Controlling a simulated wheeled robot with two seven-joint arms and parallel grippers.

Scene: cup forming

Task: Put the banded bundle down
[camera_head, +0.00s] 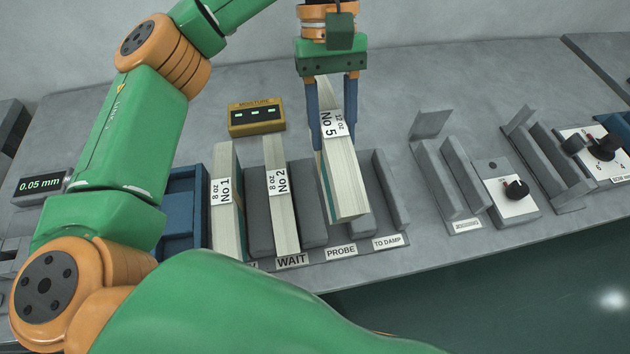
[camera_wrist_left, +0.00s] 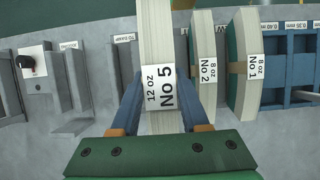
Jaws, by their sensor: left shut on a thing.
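The banded bundle No 5, 12 oz (camera_head: 345,180), is a stack of pale sheets with a white label band. My left gripper (camera_head: 336,125) is shut on it, with one blue finger on each side. The bundle hangs over the PROBE slot of the grey rack (camera_head: 260,222); I cannot tell whether its lower end touches the rack. In the left wrist view the bundle (camera_wrist_left: 157,40) stands between the fingers (camera_wrist_left: 160,100). Its lower end is hidden there. My right gripper is not in view.
Bundles No 1 (camera_head: 227,200) and No 2 (camera_head: 280,195) stand in slots left of the held bundle. The TO DAMP slot (camera_head: 385,190) at right looks empty. A yellow moisture meter (camera_head: 256,117) sits behind. Grey holders with knobs (camera_head: 515,190) stand farther right.

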